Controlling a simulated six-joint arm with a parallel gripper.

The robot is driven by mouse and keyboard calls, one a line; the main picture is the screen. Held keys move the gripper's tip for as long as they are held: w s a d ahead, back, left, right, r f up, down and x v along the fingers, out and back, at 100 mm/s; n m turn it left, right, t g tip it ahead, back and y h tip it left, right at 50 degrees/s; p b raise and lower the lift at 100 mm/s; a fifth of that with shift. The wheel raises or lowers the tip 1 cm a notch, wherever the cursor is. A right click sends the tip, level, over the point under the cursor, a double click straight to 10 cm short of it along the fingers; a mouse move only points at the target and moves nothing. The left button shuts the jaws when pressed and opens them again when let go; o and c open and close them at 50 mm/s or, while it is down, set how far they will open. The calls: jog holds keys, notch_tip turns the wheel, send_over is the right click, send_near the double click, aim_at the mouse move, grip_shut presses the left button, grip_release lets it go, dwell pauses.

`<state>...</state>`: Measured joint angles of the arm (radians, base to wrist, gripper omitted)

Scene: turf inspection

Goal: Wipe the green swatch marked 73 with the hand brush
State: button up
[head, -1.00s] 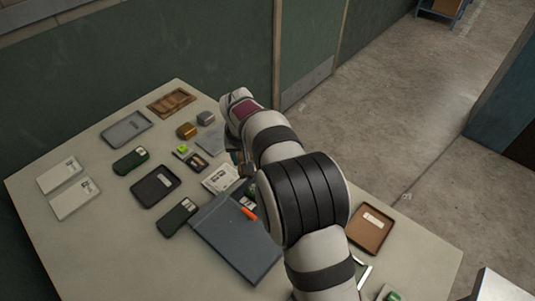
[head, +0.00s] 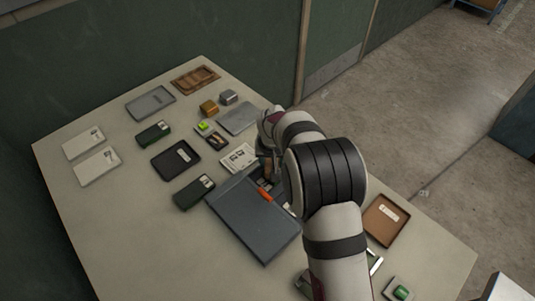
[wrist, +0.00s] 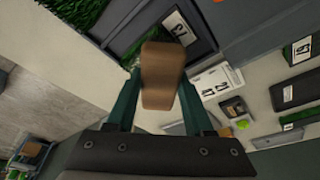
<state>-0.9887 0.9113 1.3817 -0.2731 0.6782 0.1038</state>
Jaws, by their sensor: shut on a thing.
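My gripper (wrist: 160,95) is shut on the hand brush (wrist: 162,75), whose brown wooden block sits between the green fingers in the wrist view. The bristles are hidden. The green swatch marked 73 (wrist: 180,27) lies in a dark framed compartment just beyond the brush, its white label facing up and much of its turf covered by the brush. I cannot tell whether the brush touches it. In the head view my gripper (head: 267,165) points down at the far end of the grey case (head: 250,225), and my arm hides part of that end.
An orange piece (head: 265,196) lies at the case's edge. A white printed card (head: 239,158), a black tray (head: 176,160) and dark green boxes stand to the left. A brown tray (head: 386,220) is at right. The near left table is clear.

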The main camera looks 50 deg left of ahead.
jog(key=shift+d, duration=1.95)
jog(key=shift+w+d, duration=0.15)
jog(key=shift+w, duration=0.35)
jog(key=shift+s+a, duration=0.1)
jog(key=shift+a, duration=3.1)
jog(key=shift+w, duration=0.45)
jog(key=shift+w+d, duration=0.1)
jog(key=shift+d, duration=3)
notch_tip(320, 180, up, 8)
jog(key=shift+d+r, duration=0.1)
